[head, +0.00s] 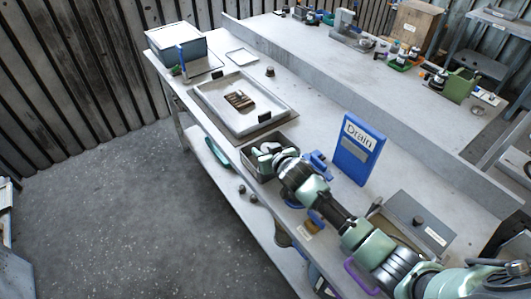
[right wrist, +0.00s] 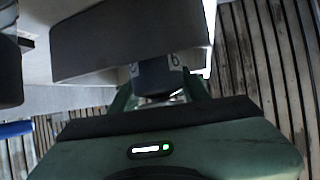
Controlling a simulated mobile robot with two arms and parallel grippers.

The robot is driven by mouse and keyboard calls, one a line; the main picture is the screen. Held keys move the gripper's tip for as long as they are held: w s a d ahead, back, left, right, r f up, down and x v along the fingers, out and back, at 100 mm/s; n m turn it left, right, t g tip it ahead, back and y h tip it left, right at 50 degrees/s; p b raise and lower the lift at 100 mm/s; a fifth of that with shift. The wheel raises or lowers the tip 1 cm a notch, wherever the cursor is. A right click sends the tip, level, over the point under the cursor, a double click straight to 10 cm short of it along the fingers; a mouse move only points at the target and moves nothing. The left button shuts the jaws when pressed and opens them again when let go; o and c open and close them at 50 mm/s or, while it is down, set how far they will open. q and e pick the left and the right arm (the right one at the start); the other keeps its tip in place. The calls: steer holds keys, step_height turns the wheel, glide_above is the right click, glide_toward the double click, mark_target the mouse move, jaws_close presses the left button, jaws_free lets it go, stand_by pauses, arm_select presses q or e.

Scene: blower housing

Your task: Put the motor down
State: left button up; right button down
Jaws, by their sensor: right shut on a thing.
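My right gripper (head: 263,153) is over a dark grey open bin (head: 257,178) on the workbench, its fingers at or inside the bin's mouth. In the right wrist view the gripper (right wrist: 160,98) is shut on a dark cylindrical thing with pale label marks, which I take for the motor (right wrist: 158,74). A large dark grey surface, probably the bin's wall, hides its far end. In the head view the gripper hides the motor, and I cannot tell whether it touches the bin's floor. My left gripper is in neither view.
Behind the bin lies a pale tray (head: 205,92) with a brown part (head: 239,99) in it. A blue "Drain" panel (head: 358,150) stands to the right. A grey box (head: 415,222) lies near my right arm. A blue-and-white box (head: 176,45) stands at the far left end.

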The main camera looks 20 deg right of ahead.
steer(key=shift+f, duration=0.75)
steer(key=shift+w, duration=0.1)
steer(key=shift+f, duration=0.2)
steer(key=c, duration=1)
jaws_free()
steer(key=shift+r, duration=0.1)
steer(key=b+v, duration=0.1)
steer(key=v, duration=1.1)
